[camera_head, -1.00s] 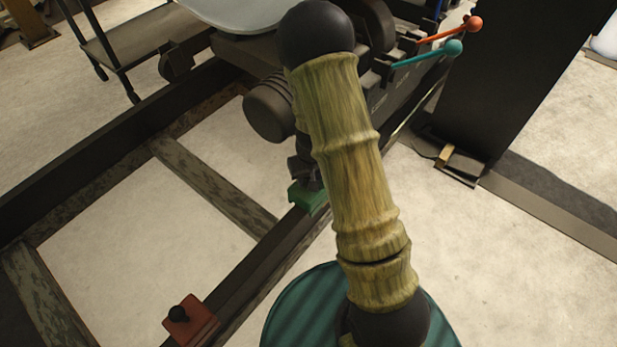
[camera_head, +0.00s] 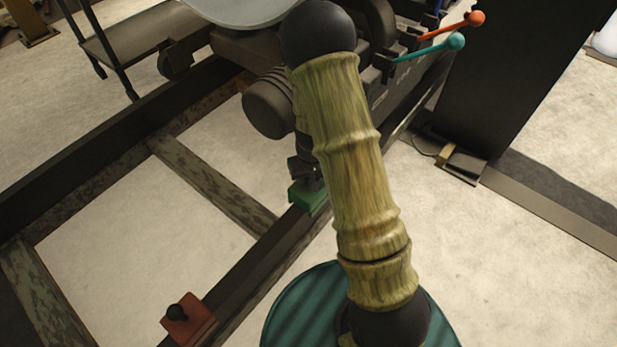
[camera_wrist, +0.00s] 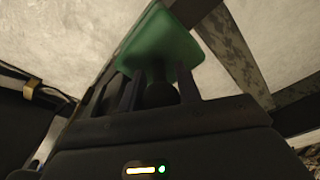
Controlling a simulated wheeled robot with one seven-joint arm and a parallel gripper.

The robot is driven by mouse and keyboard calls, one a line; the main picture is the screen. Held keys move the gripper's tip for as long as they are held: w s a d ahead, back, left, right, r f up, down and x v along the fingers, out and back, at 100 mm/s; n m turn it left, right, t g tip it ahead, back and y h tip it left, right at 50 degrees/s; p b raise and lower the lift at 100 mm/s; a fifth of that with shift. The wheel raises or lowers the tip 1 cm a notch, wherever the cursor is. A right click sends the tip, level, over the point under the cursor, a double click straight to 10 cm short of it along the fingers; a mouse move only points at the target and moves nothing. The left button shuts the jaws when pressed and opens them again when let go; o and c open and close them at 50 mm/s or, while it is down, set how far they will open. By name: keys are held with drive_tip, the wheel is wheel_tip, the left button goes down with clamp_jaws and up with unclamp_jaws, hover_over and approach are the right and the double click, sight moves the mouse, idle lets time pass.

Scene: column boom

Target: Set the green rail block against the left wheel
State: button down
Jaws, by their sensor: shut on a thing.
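The green rail block (camera_head: 309,197) is at the dark rail below the machine in the head view, partly hidden by my arm. In the wrist view the green block (camera_wrist: 165,48) fills the space beyond the fingers. My gripper (camera_head: 303,171) points down above the block; the wrist view shows its fingers (camera_wrist: 150,92) shut around the block's dark knob. I cannot tell whether the block touches the rail. A dark shape at the far-left rail (camera_head: 175,65) may be the left wheel, standing apart from the block; I cannot tell for sure.
A red block with a black knob (camera_head: 190,323) sits on the near rail (camera_head: 250,270). A crossbeam (camera_head: 213,185) joins the rails. Orange (camera_head: 477,18) and teal (camera_head: 456,41) levers stick out from the machine. A dark column (camera_head: 500,80) stands at right. Pale floor is clear at lower right.

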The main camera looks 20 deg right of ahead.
drive_tip(key=shift+f, duration=0.2)
idle(0.4)
drive_tip(key=c, duration=0.9)
unclamp_jaws()
wheel_tip(320, 180, up, 17)
drive_tip(key=s+p, duration=0.2)
drive_tip(key=p, duration=0.7)
drive_tip(key=shift+r, duration=0.15)
